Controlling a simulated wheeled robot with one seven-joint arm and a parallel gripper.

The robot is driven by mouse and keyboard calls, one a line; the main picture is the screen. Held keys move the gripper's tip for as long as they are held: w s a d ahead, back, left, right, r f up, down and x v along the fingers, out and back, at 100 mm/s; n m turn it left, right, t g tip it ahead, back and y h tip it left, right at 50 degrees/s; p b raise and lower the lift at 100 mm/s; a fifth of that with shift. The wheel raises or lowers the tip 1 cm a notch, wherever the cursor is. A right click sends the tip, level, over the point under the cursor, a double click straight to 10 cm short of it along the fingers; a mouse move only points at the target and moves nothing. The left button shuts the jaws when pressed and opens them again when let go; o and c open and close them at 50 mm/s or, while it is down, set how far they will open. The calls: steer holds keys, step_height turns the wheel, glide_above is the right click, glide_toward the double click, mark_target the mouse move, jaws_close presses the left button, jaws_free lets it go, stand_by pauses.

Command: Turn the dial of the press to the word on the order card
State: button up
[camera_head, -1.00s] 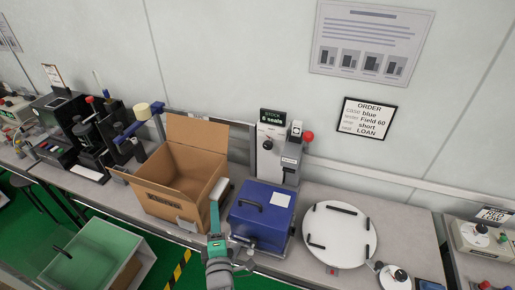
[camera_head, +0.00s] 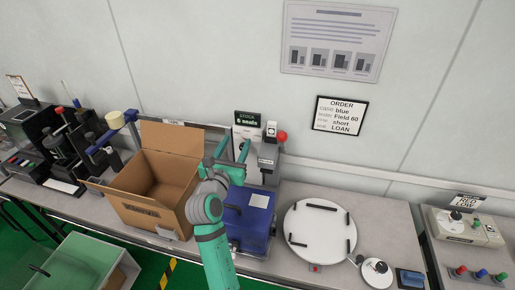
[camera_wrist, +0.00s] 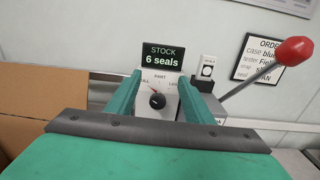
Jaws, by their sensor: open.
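The press (camera_head: 267,158) stands at the back of the bench, with a pale dial plate and a red-knobbed lever. Its black dial (camera_wrist: 157,101) shows in the wrist view between my fingers. A small red mark sits at the dial's upper left, but I cannot tell the exact setting.
A sign (camera_wrist: 163,57) reading "STOCK 6 seals" stands above the dial. An open cardboard box (camera_head: 150,207) is left of my arm. A blue case (camera_head: 258,201) sits below the press, and a white round turntable (camera_head: 319,232) is to the right. The lever's red knob (camera_wrist: 294,51) juts out right.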

step_height(320, 180, down, 8)
steer(key=shift+x, duration=3.85)
steer(key=shift+d+r, duration=0.1)
steer(key=shift+d, duration=0.05)
steer(key=shift+c, duration=0.6)
steer(key=c, duration=0.9)
